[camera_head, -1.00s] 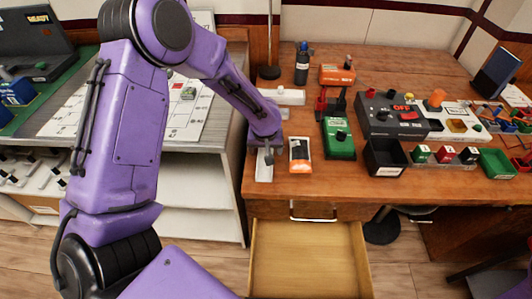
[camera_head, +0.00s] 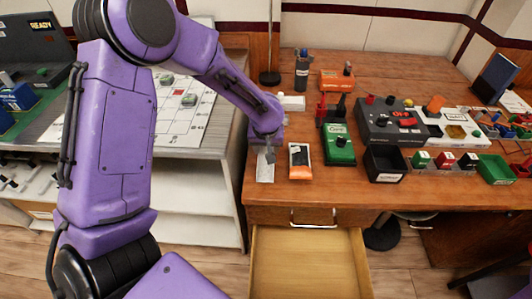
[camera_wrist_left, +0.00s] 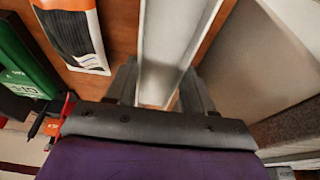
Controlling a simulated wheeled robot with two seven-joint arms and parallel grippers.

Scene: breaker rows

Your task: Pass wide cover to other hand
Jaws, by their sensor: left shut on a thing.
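The wide cover (camera_wrist_left: 174,45) is a long, pale, channel-like piece in the left wrist view. It runs between the two fingers of my left gripper (camera_wrist_left: 158,92), which is shut on it. In the head view my left gripper (camera_head: 267,152) is at the desk's front left, and the pale cover (camera_head: 265,171) shows just below it. I cannot tell whether the cover touches the desk. My right gripper is not in view.
An orange-and-black packet (camera_head: 300,160) lies right of the cover, then a green device (camera_head: 339,146) and a black bin (camera_head: 384,164). Below the desk edge is an open, empty drawer (camera_head: 308,265). A grey-topped bench (camera_head: 221,120) stands at left.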

